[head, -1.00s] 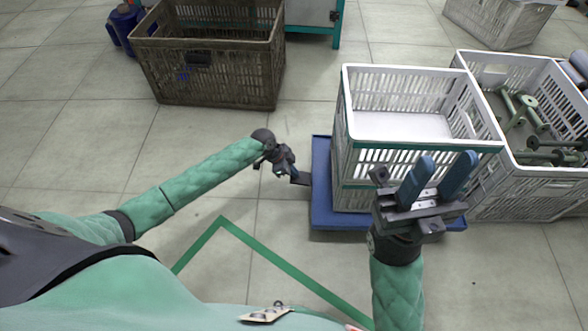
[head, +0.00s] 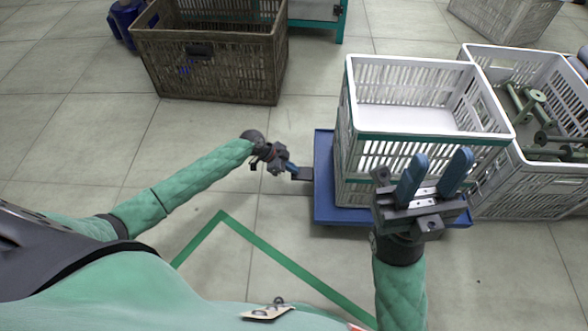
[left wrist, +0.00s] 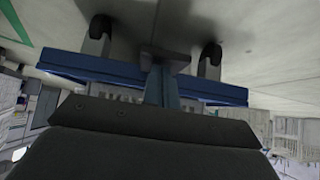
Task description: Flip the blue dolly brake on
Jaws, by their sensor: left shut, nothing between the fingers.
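The blue dolly (head: 324,190) stands on the floor and carries a white crate. Its dark brake pedal (head: 303,174) sticks out from its left edge. In the left wrist view the blue dolly edge (left wrist: 85,68) shows with two casters, and the dark pedal (left wrist: 172,60) is between them. My left gripper (head: 292,168) is shut and empty, with its blue fingertips at the pedal; it also shows in the left wrist view (left wrist: 160,85). I cannot tell whether it touches the pedal. My right gripper (head: 433,172) is open and empty, pointing up in front of the white crate.
The white crate (head: 430,131) with a green band is empty. A second crate (head: 545,180) beside it holds green bobbins (head: 527,105). A brown crate (head: 207,70) stands at the back left. Green tape (head: 265,250) marks the floor.

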